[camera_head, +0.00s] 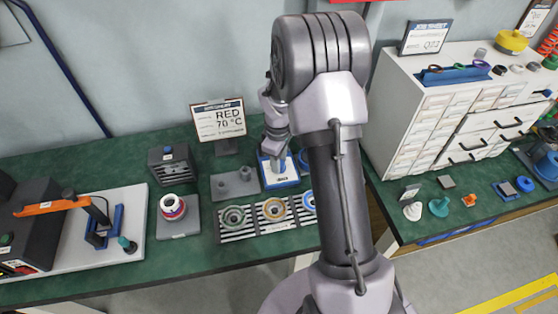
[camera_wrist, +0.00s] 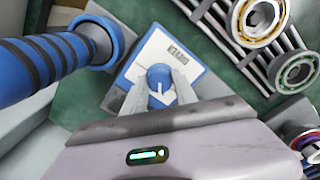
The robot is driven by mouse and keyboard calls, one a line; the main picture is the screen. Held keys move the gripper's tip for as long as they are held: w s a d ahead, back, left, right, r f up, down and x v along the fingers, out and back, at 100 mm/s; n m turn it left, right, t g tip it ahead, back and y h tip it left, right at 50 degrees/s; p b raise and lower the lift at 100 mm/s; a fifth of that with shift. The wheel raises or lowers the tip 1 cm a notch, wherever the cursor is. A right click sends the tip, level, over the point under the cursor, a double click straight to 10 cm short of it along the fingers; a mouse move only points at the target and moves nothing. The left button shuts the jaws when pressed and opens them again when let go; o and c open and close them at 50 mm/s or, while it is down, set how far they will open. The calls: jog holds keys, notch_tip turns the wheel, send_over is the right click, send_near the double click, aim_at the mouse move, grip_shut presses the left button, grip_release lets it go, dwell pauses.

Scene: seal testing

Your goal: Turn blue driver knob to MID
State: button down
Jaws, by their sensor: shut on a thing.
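The blue driver knob (camera_wrist: 159,76) sits on a white-topped blue driver box (camera_wrist: 190,53) in the wrist view. A white pointer mark shows on the knob's top. My gripper (camera_wrist: 159,84) is shut on the knob, with one finger on each side of it. In the head view the driver box (camera_head: 291,181) stands on the green bench, partly hidden by my arm. The knob is mostly covered by my gripper (camera_head: 276,160) there. The setting marks around the knob are too small or hidden to read.
A blue-and-black ribbed handle (camera_wrist: 42,65) lies close left of my gripper in the wrist view. A rack with bearing rings (camera_head: 274,208) is in front of the box. A grey block (camera_head: 235,184) is left of it. A sign (camera_head: 217,119) reads RED 70 °C.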

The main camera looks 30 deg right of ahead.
jog(key=m, duration=0.3)
jog(key=shift+m, duration=0.4)
jog(key=m, duration=0.4)
jog(key=shift+m, duration=0.3)
jog(key=m, duration=0.3)
jog(key=shift+w+g, duration=0.1)
jog(key=shift+g, duration=0.2)
jog(key=shift+m+b, duration=0.45)
jog(key=shift+m, duration=1.65)
jog(key=c, duration=1)
grip_release()
